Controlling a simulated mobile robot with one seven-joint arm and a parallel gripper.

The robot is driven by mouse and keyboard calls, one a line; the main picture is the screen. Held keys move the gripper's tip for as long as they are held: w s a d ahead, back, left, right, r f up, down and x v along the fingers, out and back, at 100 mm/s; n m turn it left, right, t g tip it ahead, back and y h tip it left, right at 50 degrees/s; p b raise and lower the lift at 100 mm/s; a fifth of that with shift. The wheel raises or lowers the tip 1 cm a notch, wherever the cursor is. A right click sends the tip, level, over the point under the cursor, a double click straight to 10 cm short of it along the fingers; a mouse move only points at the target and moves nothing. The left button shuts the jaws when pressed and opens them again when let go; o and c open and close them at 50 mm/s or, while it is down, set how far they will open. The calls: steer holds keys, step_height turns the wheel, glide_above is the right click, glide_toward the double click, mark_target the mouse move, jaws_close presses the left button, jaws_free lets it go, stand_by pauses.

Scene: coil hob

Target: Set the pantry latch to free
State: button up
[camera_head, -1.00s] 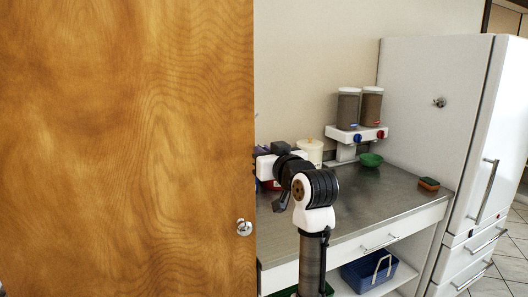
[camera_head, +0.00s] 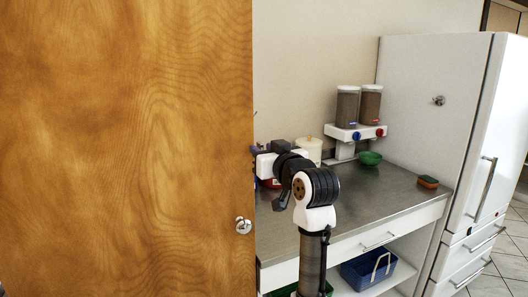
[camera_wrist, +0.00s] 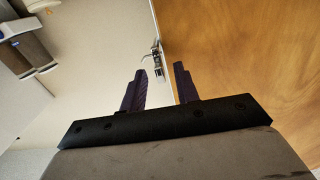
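The wooden pantry door (camera_head: 125,150) fills the left of the head view, with a round metal knob (camera_head: 243,226) near its right edge. In the wrist view the door (camera_wrist: 245,60) is on the right. A metal latch with a small lever (camera_wrist: 157,60) sits at the door's edge, just beyond my fingertips. My gripper (camera_wrist: 159,70) is open and empty, its two dark fingers apart and pointing at the latch. I cannot tell whether they touch it. In the head view my fingers are hidden, probably behind the door. The latch's setting is too small to read.
A steel counter (camera_head: 350,205) lies right of the door, bearing a green bowl (camera_head: 370,158), a sponge (camera_head: 428,182) and a dispenser (camera_head: 358,132). A blue basket (camera_head: 368,272) is below it. A white fridge (camera_head: 420,150) stands at the right.

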steer(key=b+v, duration=0.4)
steer(key=v, duration=0.9)
steer(key=shift+s, duration=0.15)
steer(key=shift+d, duration=0.1)
